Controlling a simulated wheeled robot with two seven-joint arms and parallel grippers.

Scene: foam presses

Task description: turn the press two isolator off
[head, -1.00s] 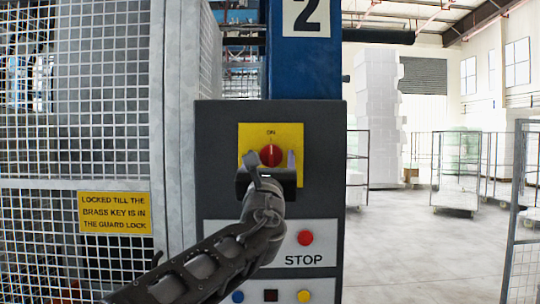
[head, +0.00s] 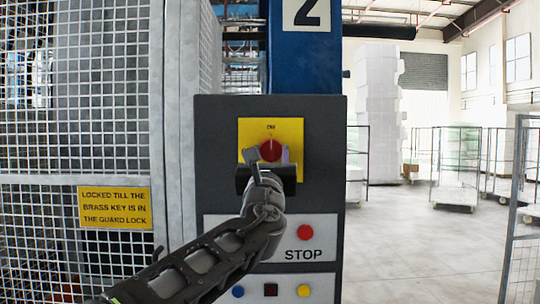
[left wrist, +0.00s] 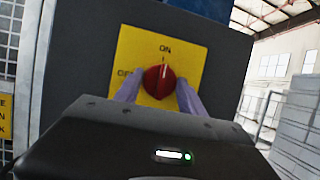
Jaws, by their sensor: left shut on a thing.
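The isolator is a red rotary knob (head: 270,149) on a yellow plate (head: 291,131), on the dark control panel under the blue column marked 2 (head: 305,62). Its white mark points up at ON in the left wrist view, where the knob (left wrist: 159,82) also shows. OFF is partly hidden at its left. My left gripper (head: 270,156) comes from below with its fingers on both sides of the knob, shut on it. In the left wrist view the purple fingertips (left wrist: 158,88) flank it. My right gripper is not in view.
A red STOP button (head: 305,232) and several small buttons sit lower on the panel. A mesh guard (head: 80,250) with a yellow sign (head: 114,207) stands at left. Wire carts (head: 456,165) and white foam stacks (head: 377,100) stand at right on open floor.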

